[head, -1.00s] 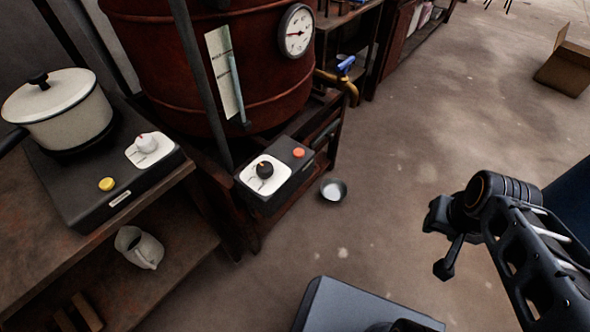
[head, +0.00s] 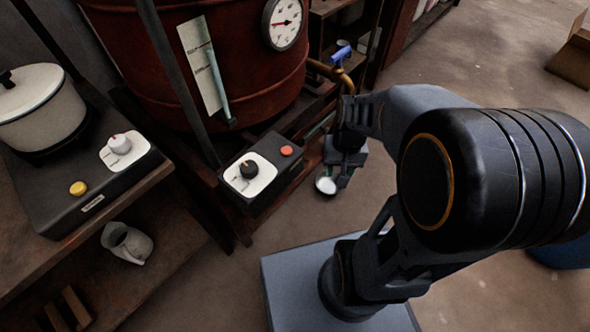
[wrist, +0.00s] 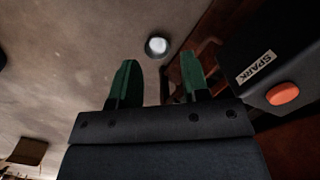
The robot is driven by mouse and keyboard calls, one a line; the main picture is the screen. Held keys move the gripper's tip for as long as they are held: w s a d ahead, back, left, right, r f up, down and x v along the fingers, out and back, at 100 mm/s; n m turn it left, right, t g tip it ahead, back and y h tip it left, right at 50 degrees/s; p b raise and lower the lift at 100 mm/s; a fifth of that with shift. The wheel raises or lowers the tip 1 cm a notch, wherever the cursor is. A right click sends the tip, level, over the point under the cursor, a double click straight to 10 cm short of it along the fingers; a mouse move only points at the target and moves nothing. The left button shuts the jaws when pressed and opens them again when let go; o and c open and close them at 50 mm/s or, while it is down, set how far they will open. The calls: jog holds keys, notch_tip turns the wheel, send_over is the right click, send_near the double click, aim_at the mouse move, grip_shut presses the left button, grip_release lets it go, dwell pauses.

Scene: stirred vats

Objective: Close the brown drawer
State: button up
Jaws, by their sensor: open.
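My gripper (head: 343,172) is open and empty, low beside the right side of the brown stand (head: 236,205) under the red vat. In the wrist view its two green fingers (wrist: 158,80) are apart with nothing between them. A strip of brown wood (wrist: 208,55) shows just beyond and right of the right finger. I cannot tell whether this is the brown drawer or part of the stand. No drawer front or handle is clear in either view, and my arm hides part of the stand's right side.
A black control box (head: 258,172) with a dial and an orange button juts from the stand close to my gripper, also in the wrist view (wrist: 268,62). A small bowl (head: 325,186) with white contents is on the floor. A white pot (head: 40,108) stands left.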

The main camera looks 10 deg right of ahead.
jog(key=w+d+f+m+t+y+p, duration=0.1)
jog(key=w+d+f+m+t+y, duration=0.15)
jog(key=f+m+y, duration=0.85)
jog(key=w+d+f+m+t+y, duration=0.1)
jog(key=w+f+m+t+y, duration=0.3)
jog(key=f+m, duration=1.3)
jog(key=w+d+r+m+t+y, duration=0.1)
jog(key=w+d+r+m+t, duration=0.3)
jog(key=m, duration=0.6)
jog(key=shift+t, duration=0.35)
jog(key=x, duration=0.4)
jog(key=s+b+x, duration=0.1)
jog(key=x, duration=0.3)
jog(key=a+f+x, duration=0.1)
jog(key=x, duration=0.4)
jog(key=shift+s+a+b, duration=0.15)
jog(key=shift+b, duration=0.15)
jog(key=shift+c, duration=0.2)
grip_shut()
